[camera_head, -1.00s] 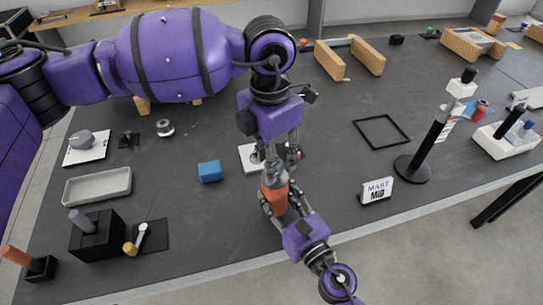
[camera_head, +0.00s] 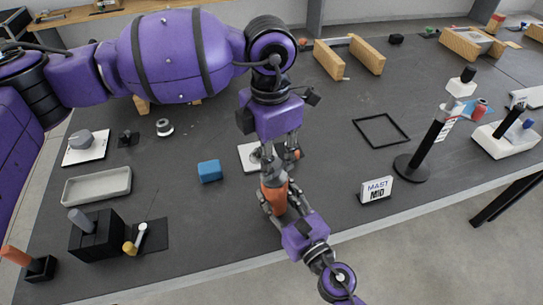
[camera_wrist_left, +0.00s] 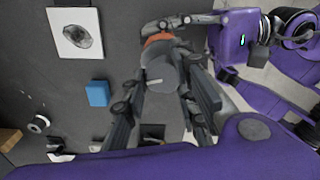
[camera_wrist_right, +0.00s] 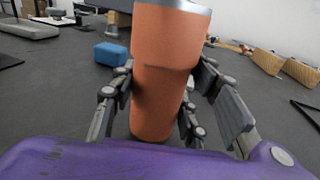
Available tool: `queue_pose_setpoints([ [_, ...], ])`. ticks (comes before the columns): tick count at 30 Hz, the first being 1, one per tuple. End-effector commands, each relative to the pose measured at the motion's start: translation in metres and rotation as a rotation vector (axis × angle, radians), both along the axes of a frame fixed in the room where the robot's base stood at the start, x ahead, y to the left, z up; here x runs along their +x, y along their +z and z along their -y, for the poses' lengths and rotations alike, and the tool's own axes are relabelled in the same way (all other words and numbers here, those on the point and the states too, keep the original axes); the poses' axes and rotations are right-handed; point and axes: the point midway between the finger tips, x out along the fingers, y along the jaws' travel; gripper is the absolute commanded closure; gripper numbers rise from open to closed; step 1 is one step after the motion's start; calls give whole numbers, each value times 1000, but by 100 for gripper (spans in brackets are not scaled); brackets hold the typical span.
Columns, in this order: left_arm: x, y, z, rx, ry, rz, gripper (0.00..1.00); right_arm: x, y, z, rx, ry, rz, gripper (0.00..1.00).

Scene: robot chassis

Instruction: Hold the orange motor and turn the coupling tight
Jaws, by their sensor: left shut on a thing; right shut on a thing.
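The orange motor (camera_head: 275,197) is held above the bench near its front edge, and it fills the middle of the right wrist view (camera_wrist_right: 160,75). My right gripper (camera_head: 280,205) is shut on its sides. A silver rim shows at the motor's top in the right wrist view. The grey coupling (camera_wrist_left: 166,75) sits at the motor's end in the left wrist view, with a pale bar on its face. My left gripper (camera_head: 273,168) comes down from above and is shut on the coupling. Its fingers partly hide the joint, so the fit cannot be told.
A blue block (camera_head: 210,171) lies left of the grippers. A white plate (camera_head: 247,157) with a round grey part lies behind them. A sign (camera_head: 376,191) and a black stand (camera_head: 412,168) are on the right. A grey tray (camera_head: 97,186) is on the left.

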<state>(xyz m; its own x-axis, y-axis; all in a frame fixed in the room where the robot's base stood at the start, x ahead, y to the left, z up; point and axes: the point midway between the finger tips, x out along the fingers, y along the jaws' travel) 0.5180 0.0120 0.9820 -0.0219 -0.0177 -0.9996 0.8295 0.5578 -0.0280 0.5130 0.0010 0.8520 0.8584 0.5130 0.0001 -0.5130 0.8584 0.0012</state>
Motion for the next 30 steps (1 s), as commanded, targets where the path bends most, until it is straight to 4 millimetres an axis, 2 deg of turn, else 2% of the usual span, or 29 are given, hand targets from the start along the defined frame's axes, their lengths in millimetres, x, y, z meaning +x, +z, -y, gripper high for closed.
queue_pose_setpoints([
  [3, 5, 0, -3, 7, -75, 14, 100, -1, -2, 2, -6, -3, -1, 100],
  [30, 5, 0, 4, 8, -923, 50, 100, -2, -3, 1, -10, 1, 0, 100],
])
